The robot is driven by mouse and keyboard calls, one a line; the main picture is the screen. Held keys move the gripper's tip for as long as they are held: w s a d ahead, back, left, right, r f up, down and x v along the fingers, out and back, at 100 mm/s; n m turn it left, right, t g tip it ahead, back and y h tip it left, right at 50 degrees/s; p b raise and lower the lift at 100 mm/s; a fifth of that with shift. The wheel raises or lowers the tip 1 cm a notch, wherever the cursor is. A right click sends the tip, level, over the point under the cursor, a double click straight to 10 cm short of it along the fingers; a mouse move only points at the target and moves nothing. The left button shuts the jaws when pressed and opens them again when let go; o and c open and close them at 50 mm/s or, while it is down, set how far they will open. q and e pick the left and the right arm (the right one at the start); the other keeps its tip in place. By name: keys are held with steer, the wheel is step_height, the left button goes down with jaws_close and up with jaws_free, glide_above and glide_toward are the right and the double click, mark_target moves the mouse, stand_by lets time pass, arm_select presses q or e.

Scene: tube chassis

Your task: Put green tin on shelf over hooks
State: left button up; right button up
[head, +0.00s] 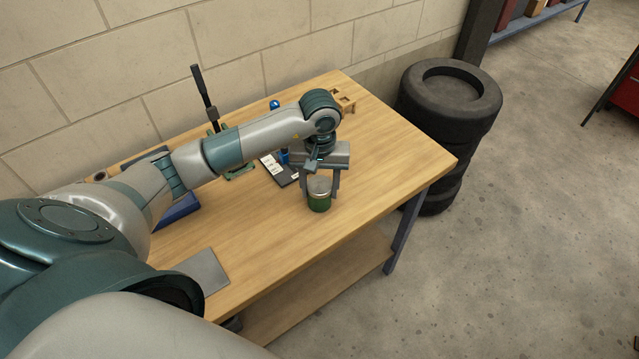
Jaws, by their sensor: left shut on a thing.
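The green tin (319,202) has a green body and a silver lid. It is upright at the wooden table, right of the middle of the view. My left gripper (320,187) is shut on the tin from above, with a finger on each side of it. I cannot tell whether the tin touches the tabletop or is just above it. No shelf over hooks shows in this view. My right gripper is not in view.
The wooden table (262,232) has a lower board (330,285). A grey plate (204,270), a blue object (180,212), a black-and-white box (279,170) and a wooden block (345,101) lie on it. Stacked tyres (448,115) stand to the right. A block wall is behind.

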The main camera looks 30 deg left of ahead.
mark_target(320, 185)
arm_select(q)
steer(key=shift+f, duration=0.15)
steer(key=shift+f, duration=0.1)
steer(key=o, duration=1.2)
steer(key=shift+r, duration=0.25)
steer(key=shift+w+r+b, duration=0.1)
steer(key=shift+r+b, duration=0.1)
steer(key=shift+b, duration=0.1)
step_height(320, 185, up, 10)
steer(key=b, duration=0.3)
steer(key=shift+f+b, duration=0.15)
steer(key=shift+b, duration=0.25)
steer(key=shift+r, duration=0.85)
